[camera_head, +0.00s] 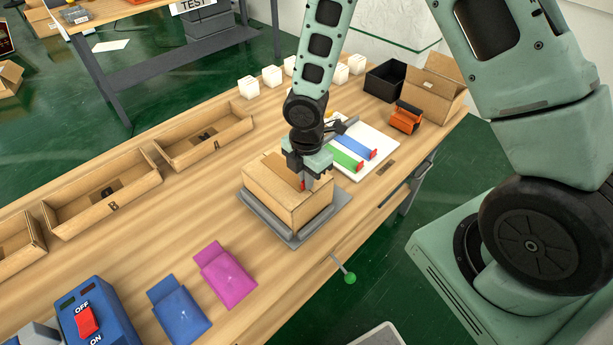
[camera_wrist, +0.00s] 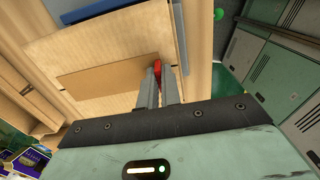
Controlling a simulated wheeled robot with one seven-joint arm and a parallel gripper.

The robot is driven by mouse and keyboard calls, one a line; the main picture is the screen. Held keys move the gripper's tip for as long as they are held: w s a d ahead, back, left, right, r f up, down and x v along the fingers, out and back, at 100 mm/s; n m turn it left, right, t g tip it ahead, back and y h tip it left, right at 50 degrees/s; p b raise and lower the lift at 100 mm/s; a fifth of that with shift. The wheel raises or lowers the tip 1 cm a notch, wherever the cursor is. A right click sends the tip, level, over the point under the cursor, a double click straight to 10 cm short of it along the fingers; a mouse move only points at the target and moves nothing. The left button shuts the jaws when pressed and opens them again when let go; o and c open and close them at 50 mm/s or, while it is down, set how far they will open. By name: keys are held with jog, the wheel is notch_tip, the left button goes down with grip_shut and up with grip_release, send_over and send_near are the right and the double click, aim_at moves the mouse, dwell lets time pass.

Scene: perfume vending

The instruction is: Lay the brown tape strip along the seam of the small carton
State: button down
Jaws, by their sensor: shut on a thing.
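The small carton (camera_head: 267,195) stands closed-topped on a grey tray (camera_head: 272,229) near the table's front edge. Its top (camera_wrist: 110,42) fills much of the wrist view. My gripper (camera_head: 306,185) is over the carton's right end, pointing down, and is shut on the red tab (camera_wrist: 157,68) of the brown tape strip. The brown tape strip (camera_wrist: 102,78) stretches away from my fingers across the carton top. It looks flat over the top, but I cannot tell whether it touches everywhere. The strip hides the seam beneath it.
A white board (camera_head: 378,150) with a green strip (camera_head: 345,160) and a blue strip (camera_head: 353,146) lies behind the carton. An orange tape dispenser (camera_head: 405,118), black bin (camera_head: 385,81) and open box (camera_head: 432,88) stand beyond. Magenta (camera_head: 225,275) and blue (camera_head: 180,308) pouches lie in front.

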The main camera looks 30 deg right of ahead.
jog(key=shift+f, duration=0.2)
jog(key=c, duration=1.5)
grip_release()
jog(key=shift+r+p, duration=2.8)
jog(key=shift+r, duration=0.3)
jog(key=shift+f, duration=0.1)
